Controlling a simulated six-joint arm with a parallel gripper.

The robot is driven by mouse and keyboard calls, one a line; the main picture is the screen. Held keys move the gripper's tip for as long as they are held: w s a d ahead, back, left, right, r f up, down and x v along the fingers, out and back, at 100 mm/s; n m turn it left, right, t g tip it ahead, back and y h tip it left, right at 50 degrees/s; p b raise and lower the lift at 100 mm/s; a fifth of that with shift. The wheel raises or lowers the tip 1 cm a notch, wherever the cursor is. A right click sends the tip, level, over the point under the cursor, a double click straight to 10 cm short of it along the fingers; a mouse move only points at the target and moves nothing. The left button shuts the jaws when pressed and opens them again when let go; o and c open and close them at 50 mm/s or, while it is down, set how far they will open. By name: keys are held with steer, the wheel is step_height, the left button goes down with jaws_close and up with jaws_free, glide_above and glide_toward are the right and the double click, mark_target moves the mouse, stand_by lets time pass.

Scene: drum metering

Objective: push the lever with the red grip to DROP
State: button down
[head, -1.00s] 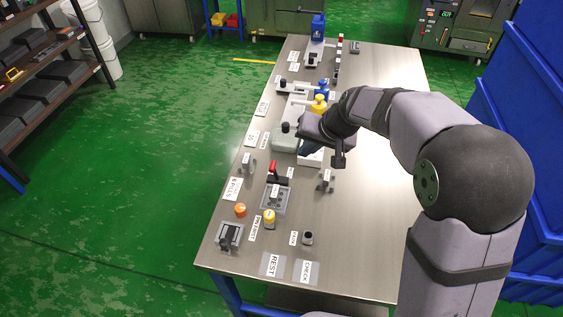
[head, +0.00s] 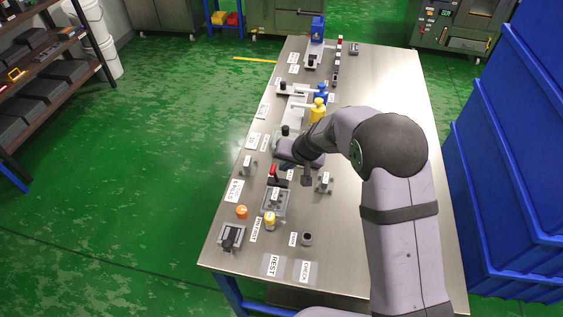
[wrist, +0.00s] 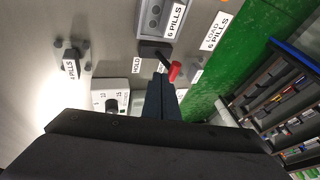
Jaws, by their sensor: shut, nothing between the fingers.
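The lever with the red grip (head: 273,170) stands near the left edge of the steel table, on a dark block. In the wrist view its red grip (wrist: 174,71) is just ahead and right of my gripper's tips, with a dark arm (wrist: 152,50) running left from it. My gripper (wrist: 160,82) is shut and empty, its fingers pointing at the lever; contact cannot be told. In the head view my gripper (head: 286,166) is just right of the red grip, partly hidden by my wrist. A HOLD label (wrist: 136,62) lies left of the lever; another label is mostly hidden behind the fingers.
A grey fixture with a 6 PILLS card (wrist: 172,20) lies beyond the lever. A dial box (wrist: 110,96) is left of my fingers. Small posts with cards stand either side (head: 247,166) (head: 324,182). Yellow (head: 317,110) and blue bottles stand farther back. The table's right side is clear.

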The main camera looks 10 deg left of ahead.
mark_target(272, 169)
steer(key=shift+a+f, duration=0.35)
steer(key=shift+a, duration=0.3)
steer(key=shift+a, duration=0.1)
steer(key=shift+a+f, duration=0.25)
steer(key=shift+a, duration=0.55)
steer(key=shift+s+a+r, duration=0.1)
steer(key=shift+a+r, duration=0.05)
steer(key=shift+s+b, duration=0.1)
steer(key=shift+b, duration=0.2)
